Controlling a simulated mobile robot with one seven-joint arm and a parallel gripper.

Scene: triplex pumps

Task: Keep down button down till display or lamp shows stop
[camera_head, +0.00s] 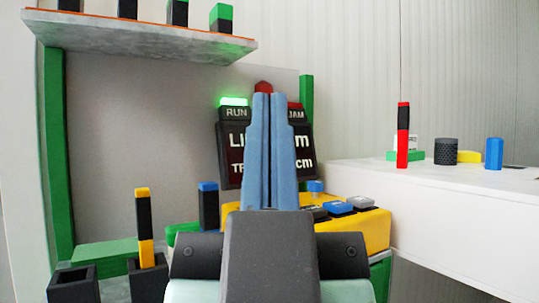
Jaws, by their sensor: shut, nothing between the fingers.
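My gripper (268,97) points up in the middle of the view, its two blue fingers shut together and empty. The fingers stand in front of the dark display (232,168) and hide its middle; only parts of two text lines show, ending in "m" and "cm". The RUN lamp (234,101) glows green. The JAM lamp (296,106) is red, partly hidden and does not look lit. A yellow button box (375,226) sits behind my wrist to the right, with blue (337,208) and grey (363,204) buttons. I cannot tell which button is down, or whether any is pressed.
A grey shelf (150,42) with several blocks hangs at the upper left. Black holders (75,285) and a black-yellow stick (143,225) stand at lower left. A white counter (450,215) with small objects lies to the right.

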